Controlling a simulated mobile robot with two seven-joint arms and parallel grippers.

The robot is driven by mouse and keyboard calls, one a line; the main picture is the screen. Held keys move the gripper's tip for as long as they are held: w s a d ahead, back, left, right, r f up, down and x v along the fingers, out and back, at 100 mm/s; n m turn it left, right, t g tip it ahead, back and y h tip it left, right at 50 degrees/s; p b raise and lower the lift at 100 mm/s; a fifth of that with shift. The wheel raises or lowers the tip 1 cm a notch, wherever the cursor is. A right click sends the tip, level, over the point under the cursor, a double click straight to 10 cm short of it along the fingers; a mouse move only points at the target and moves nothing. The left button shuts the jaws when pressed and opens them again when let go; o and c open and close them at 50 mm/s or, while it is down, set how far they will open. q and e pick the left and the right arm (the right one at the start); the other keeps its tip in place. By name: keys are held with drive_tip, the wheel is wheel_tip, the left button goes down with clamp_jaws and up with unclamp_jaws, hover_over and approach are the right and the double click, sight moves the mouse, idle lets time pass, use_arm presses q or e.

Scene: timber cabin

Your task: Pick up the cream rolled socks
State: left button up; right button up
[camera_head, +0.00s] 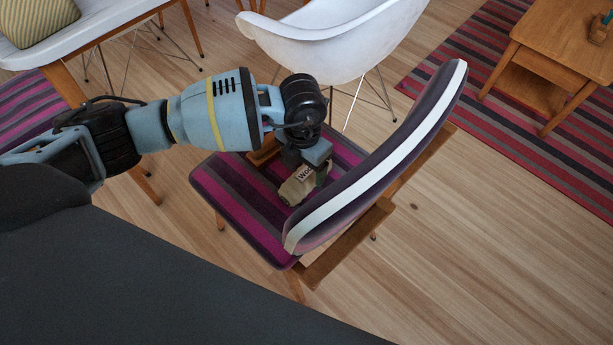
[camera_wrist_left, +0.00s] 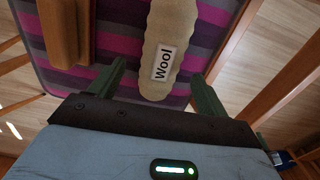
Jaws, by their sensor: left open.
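The cream rolled socks (camera_head: 297,187), with a white "Wool" label, lie on the purple and grey striped seat of a chair (camera_head: 238,205). They also show in the left wrist view (camera_wrist_left: 168,45), reaching from the top edge down between the fingers. My left gripper (camera_head: 308,168) is above the socks, close to the chair's backrest. In the left wrist view its two green fingers (camera_wrist_left: 160,85) are spread wide, one on each side of the socks, with a gap at both sides. The gripper partly hides the socks in the head view. My right gripper is not in view.
The chair's curved backrest (camera_head: 385,150) rises just right of the socks. A white shell chair (camera_head: 330,42) stands behind. A wooden table (camera_head: 570,40) stands on a striped rug at the upper right. The wooden floor at the lower right is clear.

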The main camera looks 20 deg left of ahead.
sight(306, 172)
use_arm(q)
drive_tip(key=shift+w+d+f+b, duration=0.15)
drive_tip(key=shift+f+b, duration=0.35)
drive_tip(key=shift+f, duration=0.8)
drive_tip(key=shift+w+d+f+b, duration=0.1)
drive_tip(key=shift+f+b, duration=0.35)
drive_tip(key=shift+f, duration=0.85)
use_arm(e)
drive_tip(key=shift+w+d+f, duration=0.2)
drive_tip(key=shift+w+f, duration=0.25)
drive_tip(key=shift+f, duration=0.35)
use_arm(q)
drive_tip(key=shift+r, duration=0.1)
drive_tip(key=c, duration=1.1)
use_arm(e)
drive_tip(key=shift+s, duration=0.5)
